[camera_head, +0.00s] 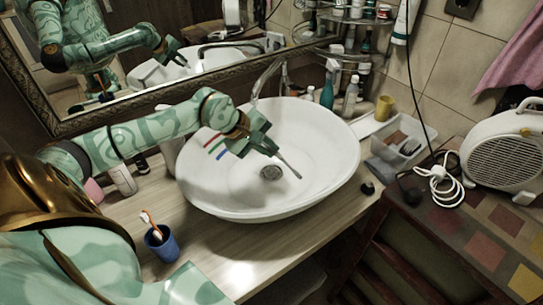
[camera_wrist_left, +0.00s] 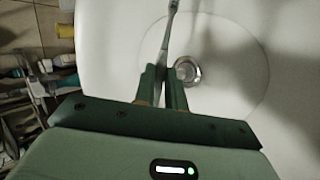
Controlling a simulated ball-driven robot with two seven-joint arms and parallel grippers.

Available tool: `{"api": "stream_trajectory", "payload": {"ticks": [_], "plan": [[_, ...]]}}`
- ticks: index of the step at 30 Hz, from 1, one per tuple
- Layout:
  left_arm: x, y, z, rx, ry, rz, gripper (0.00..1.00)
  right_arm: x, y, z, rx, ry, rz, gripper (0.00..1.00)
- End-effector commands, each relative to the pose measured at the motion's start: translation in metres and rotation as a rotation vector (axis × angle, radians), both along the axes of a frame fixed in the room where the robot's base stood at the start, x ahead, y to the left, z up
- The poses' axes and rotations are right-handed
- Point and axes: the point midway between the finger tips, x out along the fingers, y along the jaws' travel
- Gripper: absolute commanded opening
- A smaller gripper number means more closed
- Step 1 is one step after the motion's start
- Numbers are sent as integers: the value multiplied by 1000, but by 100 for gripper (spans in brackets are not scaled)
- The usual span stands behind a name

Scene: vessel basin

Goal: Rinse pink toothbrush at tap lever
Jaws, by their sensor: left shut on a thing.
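My left gripper (camera_head: 268,150) is shut on a thin, pale grey-looking toothbrush (camera_head: 289,166) and holds it over the white basin (camera_head: 335,150). Its free end points down toward the right, near the drain (camera_head: 271,173). In the left wrist view the toothbrush (camera_wrist_left: 170,30) sticks out between the fingers (camera_wrist_left: 163,75), beside the drain (camera_wrist_left: 187,70). I cannot make out pink on it. The metal tap (camera_head: 267,76) stands behind the basin, beyond the gripper; its lever is not clear. My right gripper is not in view.
A blue cup (camera_head: 161,246) with an orange-and-white toothbrush (camera_head: 150,223) stands on the counter at front left. Bottles (camera_head: 327,92) and a yellow cup (camera_head: 384,107) stand behind the basin. A clear tray (camera_head: 399,140) is at right. The mirror frame (camera_head: 170,103) runs behind my left arm.

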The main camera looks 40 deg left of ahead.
Motion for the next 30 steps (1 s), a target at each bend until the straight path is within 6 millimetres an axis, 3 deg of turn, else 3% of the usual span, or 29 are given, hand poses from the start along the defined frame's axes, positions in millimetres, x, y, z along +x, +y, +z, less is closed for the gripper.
{"api": "stream_trajectory", "payload": {"ticks": [18,30], "plan": [[44,57,-20,-1,2,1,0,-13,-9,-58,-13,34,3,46],[57,75,-20,-1,2,0,0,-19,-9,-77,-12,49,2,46]]}}
